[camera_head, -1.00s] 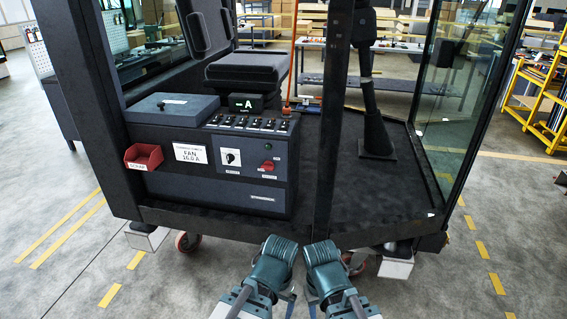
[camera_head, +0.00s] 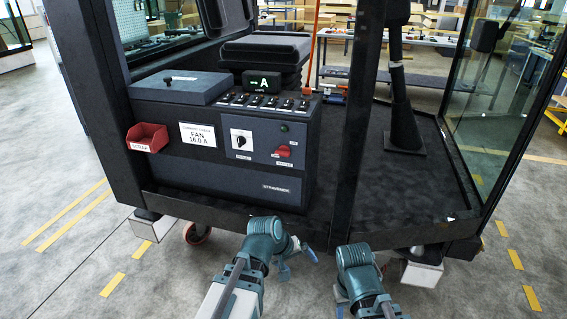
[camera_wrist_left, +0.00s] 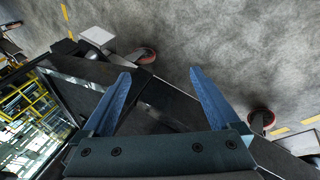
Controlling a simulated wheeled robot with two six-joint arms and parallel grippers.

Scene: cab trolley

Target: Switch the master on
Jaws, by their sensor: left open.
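The cab's control panel (camera_head: 215,165) faces me in the head view. A red rotary switch (camera_head: 283,151) sits at its right, below a small green lamp (camera_head: 284,128), with small labels around it too fine to read surely. A black knob on a white plate (camera_head: 240,141) is to its left. My left gripper (camera_head: 298,260) is below and in front of the panel, apart from it. In the left wrist view its blue fingers (camera_wrist_left: 162,98) are spread with nothing between them. My right gripper (camera_head: 358,285) is lower right; its fingers are mostly hidden.
A dark upright post (camera_head: 357,130) stands just right of the panel. A red bin (camera_head: 147,137) and a FAN 16.0 A label (camera_head: 198,136) are to the left. A row of small switches (camera_head: 265,102) and an "A" display (camera_head: 262,82) are above. The floor in front is clear.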

